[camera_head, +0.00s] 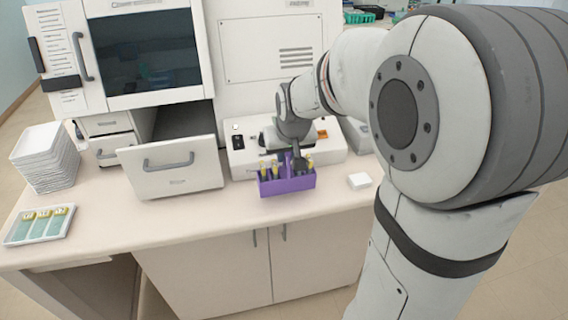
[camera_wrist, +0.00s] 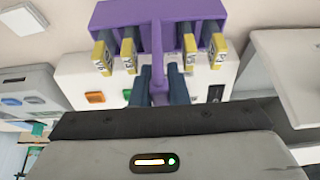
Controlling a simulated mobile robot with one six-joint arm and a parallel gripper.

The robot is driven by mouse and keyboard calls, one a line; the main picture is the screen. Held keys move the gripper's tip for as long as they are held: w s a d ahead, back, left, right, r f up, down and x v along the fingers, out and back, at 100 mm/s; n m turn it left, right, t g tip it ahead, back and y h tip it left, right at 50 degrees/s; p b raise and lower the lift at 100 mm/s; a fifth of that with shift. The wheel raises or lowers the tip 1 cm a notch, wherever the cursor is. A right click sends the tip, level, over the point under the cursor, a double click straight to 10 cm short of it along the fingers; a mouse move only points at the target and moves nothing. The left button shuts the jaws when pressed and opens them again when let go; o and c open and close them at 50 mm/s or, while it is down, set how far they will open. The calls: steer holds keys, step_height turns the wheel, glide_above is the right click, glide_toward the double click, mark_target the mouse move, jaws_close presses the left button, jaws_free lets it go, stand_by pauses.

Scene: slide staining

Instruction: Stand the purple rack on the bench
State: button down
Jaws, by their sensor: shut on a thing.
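The purple rack (camera_head: 287,186) is in the middle of the head view, at the bench's front edge. It holds several slides with yellow label ends. In the wrist view the rack (camera_wrist: 158,12) is at the top, with yellow-labelled slides on both sides of its central handle. My gripper (camera_wrist: 159,85) is shut on that handle. In the head view my gripper (camera_head: 298,165) reaches down to the rack from above. Whether the rack's base touches the bench (camera_head: 215,222) cannot be told; its underside is hidden.
A white machine with buttons (camera_head: 240,150) stands right behind the rack. An open drawer (camera_head: 170,165) juts out to the left. A small white box (camera_head: 359,181) lies to the right. A slide tray (camera_head: 15,235) and stacked white trays (camera_head: 45,160) are at far left.

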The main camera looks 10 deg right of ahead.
mark_target(285, 168)
steer(key=shift+s+f, duration=0.1)
steer(key=shift+f, duration=1.45)
steer(key=shift+f, duration=0.15)
steer(key=c, duration=1.4)
jaws_free()
steer(key=shift+r, duration=0.35)
steer(key=b+v, duration=0.1)
steer(key=v, duration=1)
steer(key=s+f+g, duration=0.1)
steer(key=s+f, duration=0.2)
steer(key=s, duration=0.5)
steer(key=s+f, duration=0.3)
steer(key=s, duration=0.6)
steer(key=shift+f+g, duration=0.2)
steer(key=shift+g, duration=0.2)
steer(key=shift+a, duration=0.1)
